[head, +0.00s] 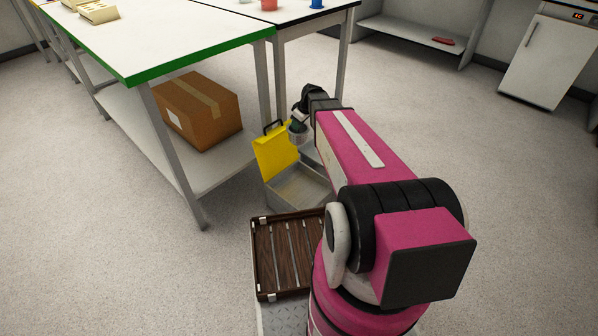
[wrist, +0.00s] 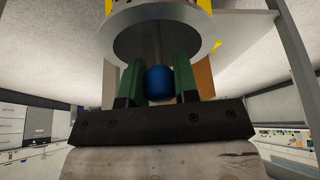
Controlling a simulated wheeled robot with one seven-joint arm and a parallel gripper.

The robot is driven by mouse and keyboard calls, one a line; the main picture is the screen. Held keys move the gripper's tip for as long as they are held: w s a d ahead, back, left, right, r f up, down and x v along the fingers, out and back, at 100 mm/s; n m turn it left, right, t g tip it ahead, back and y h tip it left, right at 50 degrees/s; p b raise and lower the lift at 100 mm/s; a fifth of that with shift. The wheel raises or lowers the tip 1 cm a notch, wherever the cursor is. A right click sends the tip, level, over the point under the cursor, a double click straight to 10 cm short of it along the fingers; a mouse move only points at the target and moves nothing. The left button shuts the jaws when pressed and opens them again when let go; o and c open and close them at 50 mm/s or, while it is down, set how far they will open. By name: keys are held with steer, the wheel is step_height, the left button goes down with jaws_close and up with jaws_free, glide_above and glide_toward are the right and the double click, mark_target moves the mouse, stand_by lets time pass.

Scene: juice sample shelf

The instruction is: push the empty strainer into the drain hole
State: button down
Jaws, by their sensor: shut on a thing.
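My gripper (head: 301,117) is shut on a blue knob (wrist: 160,84) between its green fingers in the wrist view. The knob joins by a thin stem to a round grey strainer (wrist: 125,42), which also shows as a small grey mesh cup (head: 297,135) in the head view. The strainer is held in front of the raised yellow lid (head: 272,152) of a grey box (head: 286,192), above the box's open interior. Whether the strainer touches the lid cannot be told. The inside of the strainer is hidden. No drain hole can be made out in either view.
A green-edged white table (head: 150,40) stands at the left, with a cardboard box (head: 200,110) on its lower shelf. A slatted brown tray (head: 283,256) lies in front of the grey box. The floor at the right (head: 500,190) is clear.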

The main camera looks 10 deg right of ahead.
step_height(320, 180, down, 32)
steer(key=s+n+g+y, duration=0.1)
steer(key=s+n+g, duration=0.1)
steer(key=n, duration=0.6)
steer(key=shift+s+n+g, duration=0.2)
steer(key=shift+n+g, duration=0.2)
steer(key=shift+g, duration=0.2)
step_height(320, 180, down, 7)
steer(key=shift+f, duration=0.2)
stand_by(3.5)
steer(key=c, duration=0.8)
jaws_free()
steer(key=shift+d+r, duration=0.1)
steer(key=v, duration=1)
steer(key=shift+d+r, duration=0.15)
steer(key=shift+r, duration=0.15)
